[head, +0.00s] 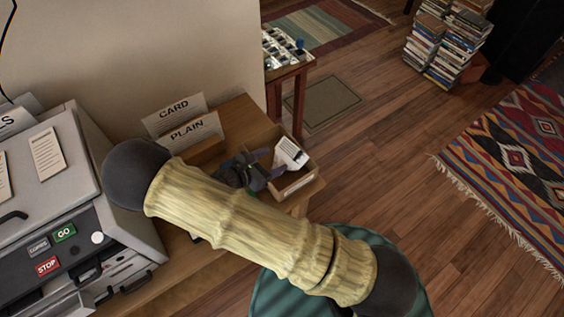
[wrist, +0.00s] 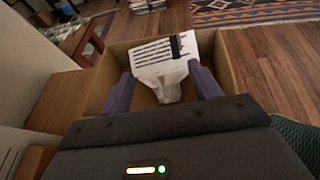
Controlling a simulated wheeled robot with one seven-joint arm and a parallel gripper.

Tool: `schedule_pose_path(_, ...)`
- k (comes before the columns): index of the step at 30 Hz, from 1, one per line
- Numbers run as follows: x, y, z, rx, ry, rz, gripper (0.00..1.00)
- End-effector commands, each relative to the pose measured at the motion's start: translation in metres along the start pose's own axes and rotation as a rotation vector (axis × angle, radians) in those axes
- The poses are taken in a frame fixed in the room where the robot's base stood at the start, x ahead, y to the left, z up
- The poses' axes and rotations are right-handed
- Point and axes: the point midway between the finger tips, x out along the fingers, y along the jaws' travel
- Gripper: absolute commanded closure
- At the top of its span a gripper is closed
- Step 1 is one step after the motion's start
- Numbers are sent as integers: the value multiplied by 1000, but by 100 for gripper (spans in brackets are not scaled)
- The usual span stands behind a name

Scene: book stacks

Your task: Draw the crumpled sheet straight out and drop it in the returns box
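The crumpled sheet (head: 291,154) is white with dark printed lines and a black bar. In the wrist view the sheet (wrist: 163,58) spans between the purple fingers of my gripper (wrist: 160,72), its printed part beyond the fingertips and its crumpled end towards the palm. How far the sheet is above the box floor cannot be told.
Signs reading CARD (head: 175,113) and PLAIN (head: 194,132) stand behind the box on the wooden table (head: 232,116). A grey copier (head: 84,225) with GO and STOP buttons is at left. A small table (head: 289,72), book piles (head: 448,45) and a patterned rug (head: 520,170) lie beyond.

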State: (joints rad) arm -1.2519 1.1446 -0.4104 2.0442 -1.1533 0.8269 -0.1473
Motion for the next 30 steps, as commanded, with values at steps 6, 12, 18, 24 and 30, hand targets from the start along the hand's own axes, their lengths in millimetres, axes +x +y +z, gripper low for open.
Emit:
schedule_pose_path(6, 0, 0, 0, 0, 0, 0, 38)
schedule_pose_path(12, -10, 1, 0, 0, 1, 3, 38)
schedule_pose_path(18, -41, 1, -1, 1, 2, 4, 38)
schedule_pose_path(24, -82, 1, -1, 2, 3, 5, 38)
schedule_pose_path(30, -112, 1, -1, 0, 1, 3, 38)
